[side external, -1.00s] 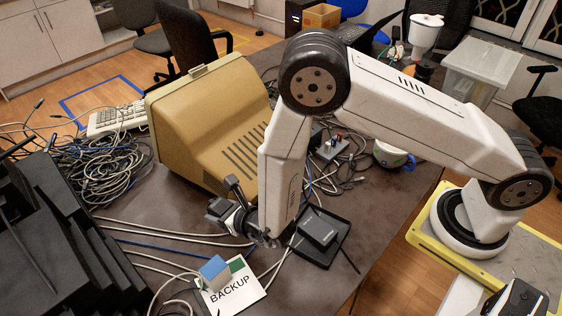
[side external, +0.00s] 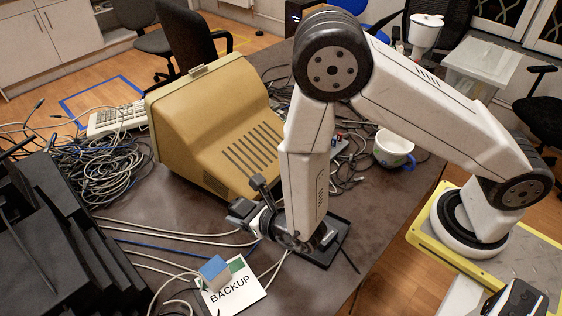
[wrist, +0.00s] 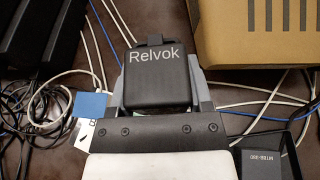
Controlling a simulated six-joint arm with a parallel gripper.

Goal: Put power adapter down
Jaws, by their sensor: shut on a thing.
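My gripper (side external: 250,216) is shut on the power adapter (side external: 242,208), a dark box, and holds it left of the forearm's lower end. In the wrist view the adapter (wrist: 157,82) is marked "Relvok" and sits between the grey fingers of the gripper (wrist: 160,98). Cables and dark table show around it. I cannot tell how high it is above the table. A black tray (side external: 345,247) lies to the right, partly hidden by my arm. In the wrist view, a dark box with small lettering (wrist: 264,164) lies in the tray (wrist: 298,147).
A tan monitor (side external: 215,130) stands behind the gripper. A white "BACKUP" card (side external: 232,293) with a blue block (side external: 213,268) lies in front. White and blue cables cross the table at left. Black equipment (side external: 60,240) stands far left. A mug (side external: 393,148) stands behind the arm.

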